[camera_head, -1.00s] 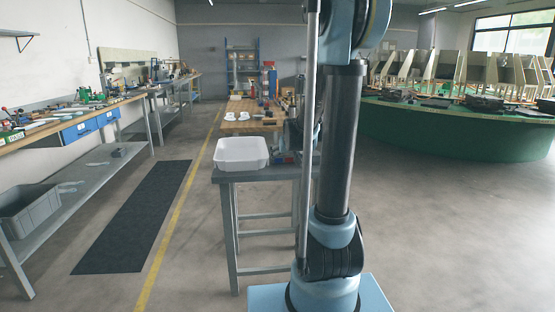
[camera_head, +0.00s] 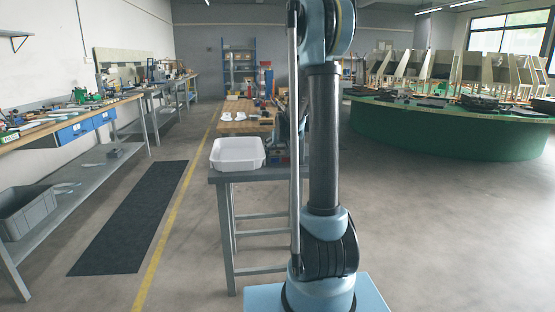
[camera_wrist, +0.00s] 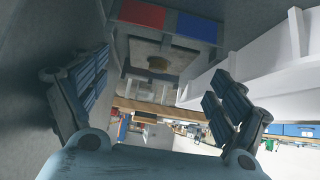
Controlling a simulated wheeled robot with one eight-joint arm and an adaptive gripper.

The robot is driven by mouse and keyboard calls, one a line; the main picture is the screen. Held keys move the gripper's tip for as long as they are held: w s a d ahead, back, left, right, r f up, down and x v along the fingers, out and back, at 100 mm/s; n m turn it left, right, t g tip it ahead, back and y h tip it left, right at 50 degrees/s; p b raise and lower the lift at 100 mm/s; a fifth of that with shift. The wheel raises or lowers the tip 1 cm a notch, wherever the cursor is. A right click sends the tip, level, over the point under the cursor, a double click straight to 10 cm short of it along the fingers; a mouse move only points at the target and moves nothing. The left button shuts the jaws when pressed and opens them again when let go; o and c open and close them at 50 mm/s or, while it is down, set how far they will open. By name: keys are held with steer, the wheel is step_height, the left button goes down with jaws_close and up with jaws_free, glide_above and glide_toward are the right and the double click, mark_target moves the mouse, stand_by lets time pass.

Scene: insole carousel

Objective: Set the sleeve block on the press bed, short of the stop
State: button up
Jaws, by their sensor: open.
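My gripper (camera_wrist: 155,95) shows in the wrist view with its two dark blue jointed fingers wide apart, and nothing is clamped between them. In the head view my arm rises in front of the grey table (camera_head: 226,180), and my gripper is not visible there. I cannot make out the press bed or its stop.
A white tray (camera_head: 237,153) stands on the grey table, left of my arm; a white wall-like shape (camera_wrist: 265,75) is close to the right finger. A wooden bench (camera_head: 240,127) lies behind. A green carousel (camera_head: 440,130) stands right. Open floor lies around the dark mat (camera_head: 130,220).

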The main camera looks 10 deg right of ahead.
mark_target(278, 152)
steer(key=shift+x, duration=2.45)
steer(key=c, duration=1.8)
steer(key=shift+c, duration=0.8)
steer(key=shift+r, duration=0.1)
